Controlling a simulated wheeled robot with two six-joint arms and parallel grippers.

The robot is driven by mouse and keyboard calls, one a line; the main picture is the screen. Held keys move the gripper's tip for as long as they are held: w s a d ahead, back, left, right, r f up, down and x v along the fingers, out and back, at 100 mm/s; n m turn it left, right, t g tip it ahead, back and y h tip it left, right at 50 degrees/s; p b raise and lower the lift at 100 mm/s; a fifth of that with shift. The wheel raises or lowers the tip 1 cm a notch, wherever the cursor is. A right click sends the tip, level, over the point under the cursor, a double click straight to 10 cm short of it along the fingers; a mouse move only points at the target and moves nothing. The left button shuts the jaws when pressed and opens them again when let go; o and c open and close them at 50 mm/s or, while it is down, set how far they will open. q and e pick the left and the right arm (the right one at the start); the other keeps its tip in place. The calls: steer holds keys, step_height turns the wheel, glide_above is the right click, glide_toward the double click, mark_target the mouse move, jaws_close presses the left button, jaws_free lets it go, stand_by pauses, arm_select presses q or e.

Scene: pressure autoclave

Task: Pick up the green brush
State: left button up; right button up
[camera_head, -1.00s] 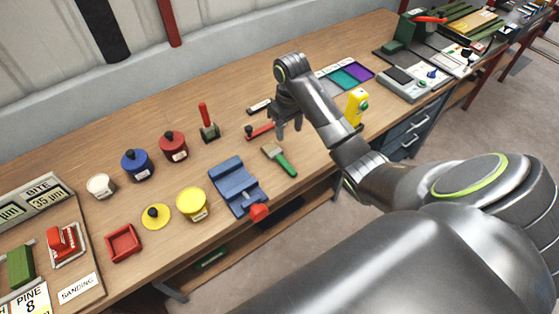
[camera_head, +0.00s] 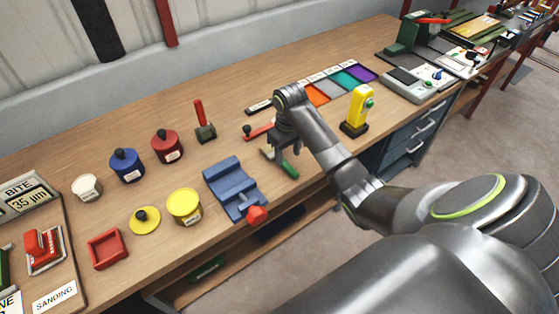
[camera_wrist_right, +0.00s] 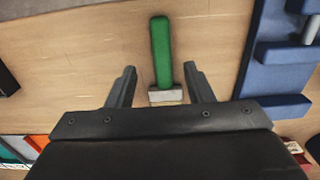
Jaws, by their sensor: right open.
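The green brush (camera_head: 287,166) lies on the wooden bench, its green handle pointing toward the front edge. In the right wrist view the brush (camera_wrist_right: 161,50) has its handle away from me and its pale head near the jaws. My right gripper (camera_head: 277,148) is open above the head end of the brush. In the right wrist view the two fingers of the gripper (camera_wrist_right: 160,82) stand on either side of the brush, with gaps on both sides. The gripper hides part of the brush in the head view. My left gripper is not in view.
A blue vise (camera_head: 232,187) with a red knob stands left of the brush. A red-handled tool (camera_head: 258,131) lies just behind my gripper. A yellow device (camera_head: 357,112) stands to the right. Several paint pots and a red tray (camera_head: 108,249) are further left.

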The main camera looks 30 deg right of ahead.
mark_target(286, 165)
step_height(286, 165, down, 4)
steer(key=shift+a+f+p, duration=0.15)
steer(key=shift+p, duration=0.2)
steer(key=shift+c, duration=0.2)
jaws_close()
